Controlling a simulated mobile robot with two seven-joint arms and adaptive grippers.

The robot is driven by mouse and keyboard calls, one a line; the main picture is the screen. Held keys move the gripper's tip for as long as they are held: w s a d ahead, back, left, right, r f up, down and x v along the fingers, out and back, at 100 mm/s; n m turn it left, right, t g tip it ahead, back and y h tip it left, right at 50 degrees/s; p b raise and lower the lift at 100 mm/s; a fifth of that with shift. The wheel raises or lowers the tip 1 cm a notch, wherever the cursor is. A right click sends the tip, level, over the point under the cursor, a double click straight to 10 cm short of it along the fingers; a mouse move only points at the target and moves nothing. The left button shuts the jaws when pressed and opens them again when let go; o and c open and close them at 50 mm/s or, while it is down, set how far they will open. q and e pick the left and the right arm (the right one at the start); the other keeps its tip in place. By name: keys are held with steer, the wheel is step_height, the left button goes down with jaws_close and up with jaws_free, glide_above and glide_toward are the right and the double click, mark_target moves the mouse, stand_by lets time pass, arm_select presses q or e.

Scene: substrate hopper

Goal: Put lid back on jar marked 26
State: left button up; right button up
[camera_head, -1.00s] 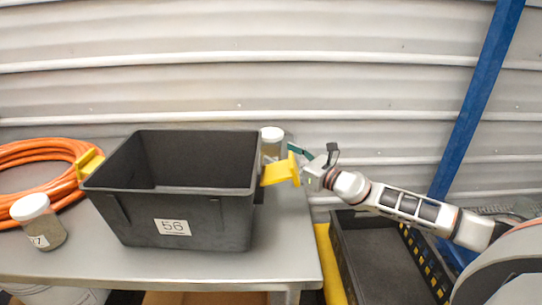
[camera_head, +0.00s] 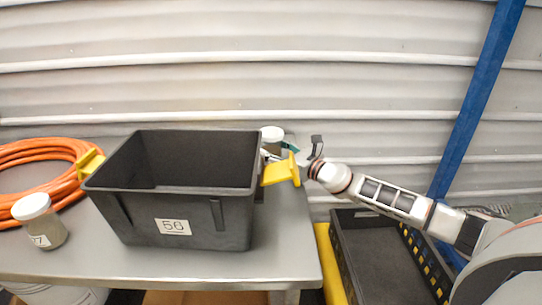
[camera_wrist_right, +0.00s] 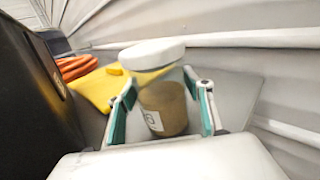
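A clear jar (camera_wrist_right: 163,105) of brown substrate stands upright at the table's back right, behind the black bin's right end. Its white lid (camera_wrist_right: 152,53) sits on top; whether it is seated cannot be told. The jar's label is turned partly away and I cannot read its number. In the head view, the lid (camera_head: 271,133) shows above the bin's yellow handle. My right gripper (camera_wrist_right: 167,108) is open, its teal-padded fingers on either side of the jar below the lid. The head view shows this gripper (camera_head: 280,149) partly hidden behind the handle. My left gripper is out of view.
The black bin (camera_head: 180,215) marked 56 fills the table's middle. Another white-lidded jar (camera_head: 40,221), its label ending in 7, stands at the left by the orange hose (camera_head: 35,150). A dark crate (camera_head: 372,219) is right of the table (camera_head: 293,230). A corrugated wall is close behind.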

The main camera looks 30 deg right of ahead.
steer(key=shift+r, duration=0.1)
steer(key=c, duration=0.9)
steer(key=shift+r+p, duration=0.3)
steer(key=shift+r, duration=0.2)
step_height(320, 180, up, 12)
steer(key=p, duration=0.7)
steer(key=shift+p, duration=0.35)
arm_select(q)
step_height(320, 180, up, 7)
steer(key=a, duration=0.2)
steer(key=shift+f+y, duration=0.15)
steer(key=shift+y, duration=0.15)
arm_select(e)
steer(key=shift+r, duration=3.5)
